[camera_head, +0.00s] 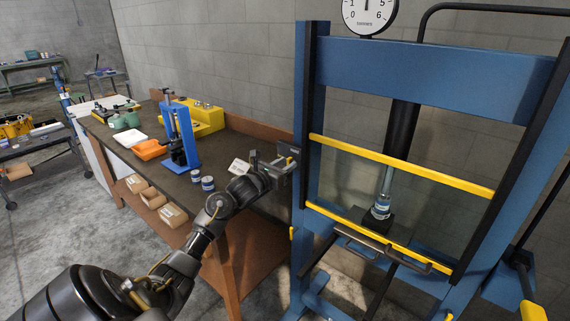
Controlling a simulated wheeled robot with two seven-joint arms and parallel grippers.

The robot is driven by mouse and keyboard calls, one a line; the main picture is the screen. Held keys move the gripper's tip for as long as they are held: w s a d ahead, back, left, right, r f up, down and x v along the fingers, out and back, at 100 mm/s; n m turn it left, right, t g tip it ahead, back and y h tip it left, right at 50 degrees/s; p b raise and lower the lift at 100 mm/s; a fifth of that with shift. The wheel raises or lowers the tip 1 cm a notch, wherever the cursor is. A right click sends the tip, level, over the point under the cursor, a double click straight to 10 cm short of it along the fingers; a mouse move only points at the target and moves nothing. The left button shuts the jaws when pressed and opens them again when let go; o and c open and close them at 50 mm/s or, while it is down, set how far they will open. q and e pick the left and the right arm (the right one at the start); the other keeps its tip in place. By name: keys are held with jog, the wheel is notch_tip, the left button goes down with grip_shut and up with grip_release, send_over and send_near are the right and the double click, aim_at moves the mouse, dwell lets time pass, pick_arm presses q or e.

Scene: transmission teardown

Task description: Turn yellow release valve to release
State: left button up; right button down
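A blue shop press (440,75) with yellow-edged clear guard fills the right side. Small yellow parts show on it: one on the left post (292,232), one low at the front (449,316), and a larger yellow piece (532,311) at the bottom right corner. I cannot tell which of these is the release valve. My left gripper (284,161) is raised beside the press's left post, above the workbench edge and apart from the yellow parts. Its fingers are seen edge-on, so their opening is unclear. My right gripper is out of view.
The wooden workbench (225,150) on the left holds a small blue press (180,135), an orange bin (149,149), a yellow case (205,118) and small cans (208,183). Concrete floor (60,225) is clear at left.

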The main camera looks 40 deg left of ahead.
pick_arm(q)
grip_shut()
jog(key=shift+f+n, duration=0.1)
jog(key=shift+n, duration=0.3)
jog(key=n, duration=1.1)
jog(key=a+f+n, duration=0.1)
jog(key=n, duration=0.5)
dwell(0.3)
dwell(0.4)
grip_release()
